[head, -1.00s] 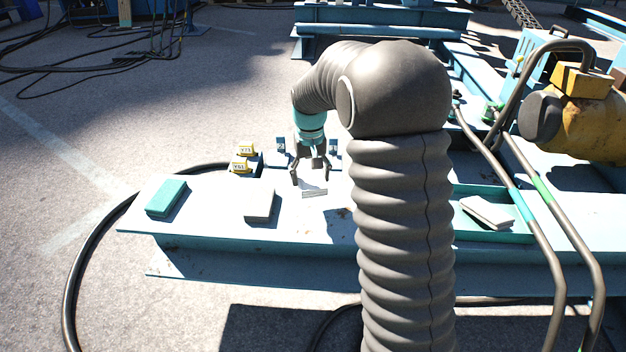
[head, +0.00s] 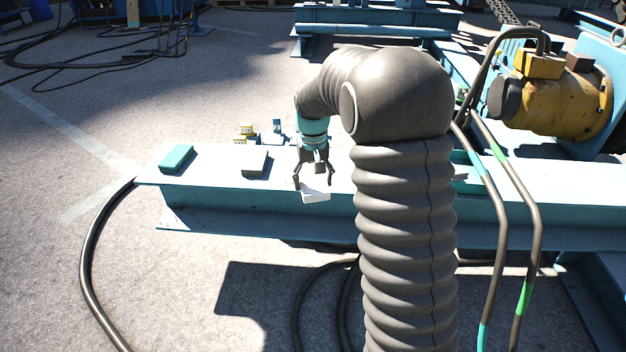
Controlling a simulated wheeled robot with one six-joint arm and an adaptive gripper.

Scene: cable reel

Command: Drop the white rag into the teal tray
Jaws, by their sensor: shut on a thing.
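The white rag (head: 316,196) is a small pale folded piece, held between the fingertips of my gripper (head: 314,186). My gripper points down and is shut on it. In the picture the rag overlaps the front edge of the blue beam, and it looks raised off the beam top. The teal tray (head: 467,186) is mostly hidden behind my arm; only a strip of it shows just right of the arm.
A teal block (head: 176,158) and a grey block (head: 255,163) lie on the blue beam (head: 215,178) to the left. Dark hoses (head: 500,190) run in front of the beam on the right, near a yellow motor (head: 555,105).

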